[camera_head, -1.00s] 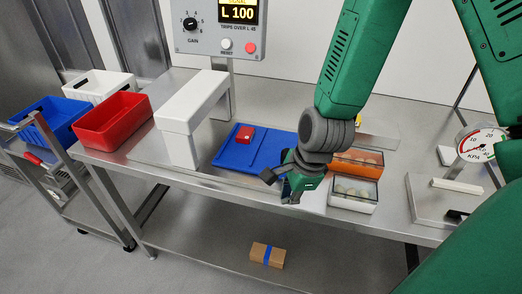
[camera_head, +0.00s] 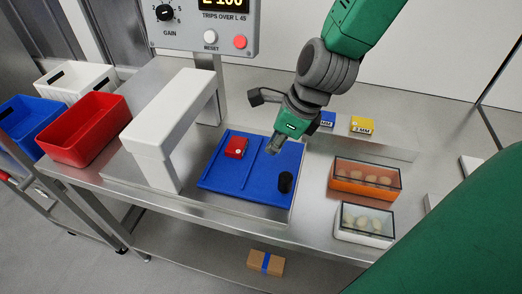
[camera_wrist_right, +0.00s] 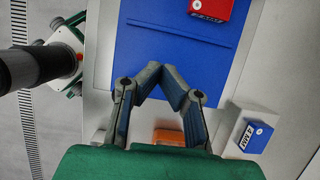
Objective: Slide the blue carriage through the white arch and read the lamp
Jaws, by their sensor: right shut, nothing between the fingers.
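The blue carriage (camera_head: 222,174) is a flat ridged plate on the steel bench, right of the white arch (camera_head: 149,137) and outside it. A red block (camera_head: 236,147) lies on it, and a black knob (camera_head: 286,182) stands at its near right corner. The carriage (camera_wrist_right: 175,35) also fills the middle of the right wrist view. My right gripper (camera_head: 273,145) is shut and empty above the carriage, apart from the knob. Its fingertips (camera_wrist_right: 165,76) meet in the right wrist view. The grey signal box (camera_head: 188,37) stands behind the arch; its display (camera_head: 222,4) is partly cut off. My left gripper is not in view.
Red (camera_head: 85,128), white (camera_head: 72,80) and blue (camera_head: 22,122) bins are at the left. Orange (camera_head: 364,180) and white (camera_head: 363,224) covered trays of filled pasta sit right of the carriage. Blue and yellow (camera_head: 362,125) blocks lie behind. A brown box (camera_head: 265,262) is below.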

